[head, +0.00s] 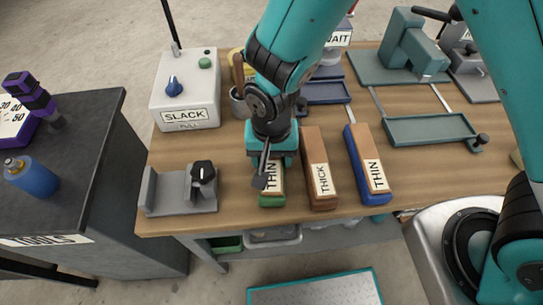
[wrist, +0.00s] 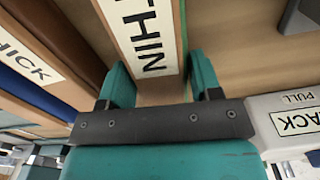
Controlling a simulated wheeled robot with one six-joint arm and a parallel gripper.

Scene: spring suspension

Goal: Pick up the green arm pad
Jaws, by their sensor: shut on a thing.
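The green arm pad (head: 271,199) has a wooden top and a white THIN label, and it lies on the workbench left of the other pads. My gripper (head: 265,165) is over its far part, pointing down, and covers that end in the head view. In the wrist view my gripper (wrist: 160,85) has one teal finger on each side of the pad (wrist: 150,40), shut on it. I cannot tell whether the pad is clear of the bench.
A brown THICK pad (head: 319,171) lies close on the right, then a blue THIN pad (head: 367,165). A grey clamp fixture (head: 180,190) is on the left, with the SLACK box (head: 187,90) behind it. The bench's front edge (head: 225,228) is close.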

